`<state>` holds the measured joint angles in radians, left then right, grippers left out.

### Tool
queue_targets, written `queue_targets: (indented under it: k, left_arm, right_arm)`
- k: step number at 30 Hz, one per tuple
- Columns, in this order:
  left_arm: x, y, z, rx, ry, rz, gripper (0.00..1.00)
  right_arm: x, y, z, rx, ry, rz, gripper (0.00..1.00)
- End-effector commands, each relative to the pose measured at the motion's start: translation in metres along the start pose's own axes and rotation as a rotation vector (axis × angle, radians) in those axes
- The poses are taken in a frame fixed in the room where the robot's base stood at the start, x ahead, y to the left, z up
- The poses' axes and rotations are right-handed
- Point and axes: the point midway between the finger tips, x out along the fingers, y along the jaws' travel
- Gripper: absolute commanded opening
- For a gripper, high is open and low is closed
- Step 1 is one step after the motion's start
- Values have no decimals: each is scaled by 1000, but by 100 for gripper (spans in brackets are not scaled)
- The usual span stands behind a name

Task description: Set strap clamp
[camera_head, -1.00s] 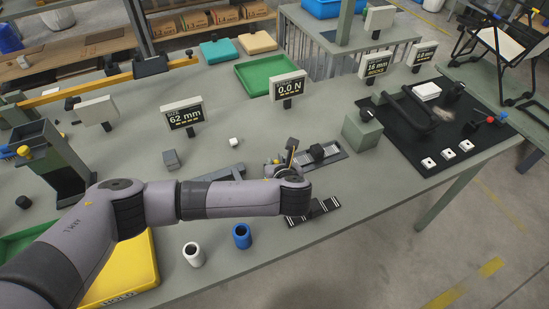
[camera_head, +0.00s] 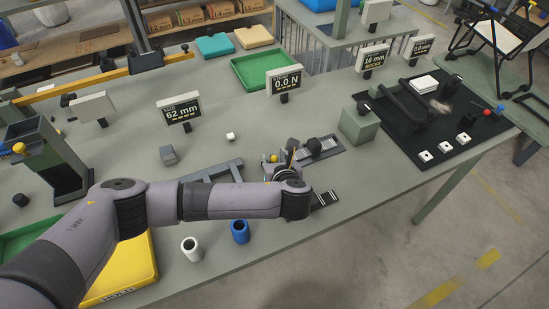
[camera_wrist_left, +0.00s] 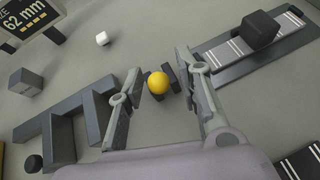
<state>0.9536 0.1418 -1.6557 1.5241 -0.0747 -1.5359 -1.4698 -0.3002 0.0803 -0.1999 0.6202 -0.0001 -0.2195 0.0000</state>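My left gripper (camera_head: 285,166) is low over the bench, partly hidden behind its own arm in the head view. In the left wrist view (camera_wrist_left: 158,66) its two fingers are spread, with nothing gripped. A yellow ball knob (camera_wrist_left: 158,83) on a dark mount shows between the fingers, apart from both; the knob also shows in the head view (camera_head: 274,158). A striped strip in a dark tray (camera_wrist_left: 245,52) lies to the right, with a black block (camera_wrist_left: 262,29) on it. I cannot tell which part is the strap clamp. My right gripper is out of view.
A dark grey frame (camera_wrist_left: 50,136) lies left of the gripper. Displays read 0.0 N (camera_head: 284,81) and 62 mm (camera_head: 180,110). A white cup (camera_head: 192,249) and a blue cup (camera_head: 240,232) stand near the front edge. A green block (camera_head: 358,126) stands to the right.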

Motion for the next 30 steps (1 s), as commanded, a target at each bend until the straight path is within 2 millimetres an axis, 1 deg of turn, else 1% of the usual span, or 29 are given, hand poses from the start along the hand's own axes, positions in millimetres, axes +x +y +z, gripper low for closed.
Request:
queue_targets:
  k: [9, 13, 17, 24, 27, 30]
  left_arm:
    - [0, 0, 0, 0, 1, 1, 38]
    - [-8, 0, -1, 0, 2, -2, 38]
    - [-29, -1, -1, 0, 2, -4, 38]
    - [-81, -1, -1, -1, 2, -5, 38]
    - [-98, -1, 0, 0, 2, -4, 38]
    - [-111, -1, 0, 0, 1, -2, 38]
  right_arm:
    - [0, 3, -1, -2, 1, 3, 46]
    - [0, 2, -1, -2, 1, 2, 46]
    - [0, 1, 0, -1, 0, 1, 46]
    - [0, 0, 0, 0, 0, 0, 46]
    - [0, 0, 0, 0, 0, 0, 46]
    - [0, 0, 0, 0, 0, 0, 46]
